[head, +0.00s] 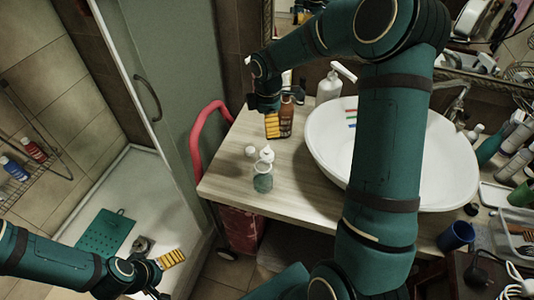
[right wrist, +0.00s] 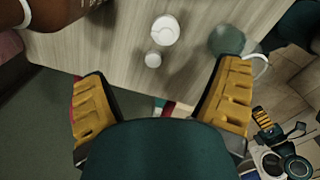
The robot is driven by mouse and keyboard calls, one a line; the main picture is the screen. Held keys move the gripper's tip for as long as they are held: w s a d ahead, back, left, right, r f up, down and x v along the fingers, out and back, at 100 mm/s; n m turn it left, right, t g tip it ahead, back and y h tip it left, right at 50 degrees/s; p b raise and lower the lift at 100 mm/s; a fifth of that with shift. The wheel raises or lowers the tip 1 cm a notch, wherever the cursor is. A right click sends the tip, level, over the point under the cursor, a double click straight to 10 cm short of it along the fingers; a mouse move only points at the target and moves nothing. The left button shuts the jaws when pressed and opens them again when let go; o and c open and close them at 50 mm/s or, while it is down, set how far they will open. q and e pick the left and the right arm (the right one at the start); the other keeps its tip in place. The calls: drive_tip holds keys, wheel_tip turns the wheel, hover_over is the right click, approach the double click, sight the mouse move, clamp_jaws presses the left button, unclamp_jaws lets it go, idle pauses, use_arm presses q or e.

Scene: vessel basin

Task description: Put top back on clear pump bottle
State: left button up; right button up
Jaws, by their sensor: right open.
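The clear pump bottle (head: 263,182), a small greenish see-through vessel, stands near the front edge of the wooden counter; it also shows in the right wrist view (right wrist: 227,40). A white top (head: 266,153) stands just behind it, and a smaller white piece (head: 250,150) lies to its left. In the right wrist view the white top (right wrist: 165,30) and small piece (right wrist: 153,59) are apart from the bottle. My right gripper (head: 272,125) is open and empty above the counter, beside a brown bottle (head: 287,117). My left gripper (head: 165,277) is open and empty, low at left.
A white basin (head: 455,185) fills the counter's middle, partly behind my right arm. A blue cup (head: 456,236) and several bottles crowd the right. A red rail (head: 196,140) stands at the counter's left edge.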

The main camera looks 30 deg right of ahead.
sight(267, 150)
wheel_tip(267, 150, down, 8)
drive_tip(key=shift+f+b, duration=0.1)
drive_tip(key=shift+b, duration=0.35)
drive_tip(key=f, duration=0.5)
drive_tip(key=shift+s+a+f+b, duration=0.1)
drive_tip(key=shift+s+a+b, duration=0.2)
drive_tip(key=shift+b, duration=0.1)
drive_tip(key=c, duration=0.8)
